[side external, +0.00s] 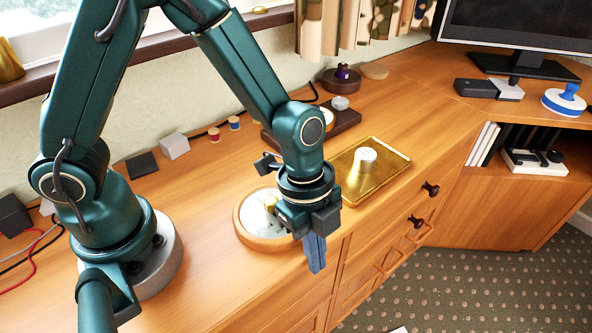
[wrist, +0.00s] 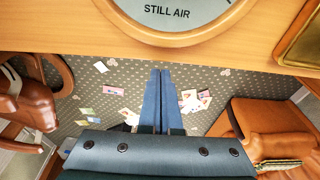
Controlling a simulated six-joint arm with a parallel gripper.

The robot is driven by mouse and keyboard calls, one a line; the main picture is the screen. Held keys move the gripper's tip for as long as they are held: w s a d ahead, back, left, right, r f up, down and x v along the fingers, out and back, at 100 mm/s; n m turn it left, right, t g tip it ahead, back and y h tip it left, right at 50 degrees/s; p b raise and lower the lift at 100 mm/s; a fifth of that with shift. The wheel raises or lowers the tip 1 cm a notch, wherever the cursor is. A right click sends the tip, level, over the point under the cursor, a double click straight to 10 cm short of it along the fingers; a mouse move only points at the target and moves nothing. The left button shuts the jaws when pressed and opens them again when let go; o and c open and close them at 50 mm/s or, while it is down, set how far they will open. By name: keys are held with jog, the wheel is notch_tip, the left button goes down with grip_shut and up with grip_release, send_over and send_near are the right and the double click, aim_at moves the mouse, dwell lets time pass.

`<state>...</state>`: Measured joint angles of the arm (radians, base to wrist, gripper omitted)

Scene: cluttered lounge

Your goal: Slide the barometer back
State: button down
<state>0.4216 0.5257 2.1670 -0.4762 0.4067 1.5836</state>
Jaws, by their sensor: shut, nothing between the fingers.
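The barometer (side external: 244,226) is a round wooden-rimmed disc with a pale dial, lying flat on the wooden cabinet top close to its front edge. In the wrist view its lower part shows at the top, with the dial (wrist: 176,10) lettered "STILL AIR" and the wooden rim (wrist: 180,39). My gripper (side external: 317,268) is shut and empty, its blue fingers pointing down at the front side of the barometer. In the wrist view the fingertips (wrist: 161,72) appear just beyond the cabinet edge, over the floor, apart from the rim. My wrist hides part of the barometer in the side view.
A gold tray (side external: 398,157) holding a silver-topped round object (side external: 366,159) stands right of the barometer. Behind are a dark wooden stand (side external: 345,119), small spools (side external: 234,123) and a white block (side external: 174,146). Drawer knobs (side external: 431,189) jut from the front. The top left of the barometer is clear.

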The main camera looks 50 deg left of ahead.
notch_tip(320, 180, up, 7)
jog(key=shift+d, duration=0.25)
dwell(0.8)
jog(key=a+r+n+t, duration=0.45)
jog(key=a+r, duration=0.35)
jog(key=r, duration=0.2)
jog(key=s+a+n+t+y, duration=0.1)
jog(key=s+a+n, duration=0.5)
jog(key=n, duration=0.7)
jog(key=shift+a+f+y, duration=0.25)
jog(key=shift+f+y, duration=0.1)
jog(key=shift+y, duration=0.25)
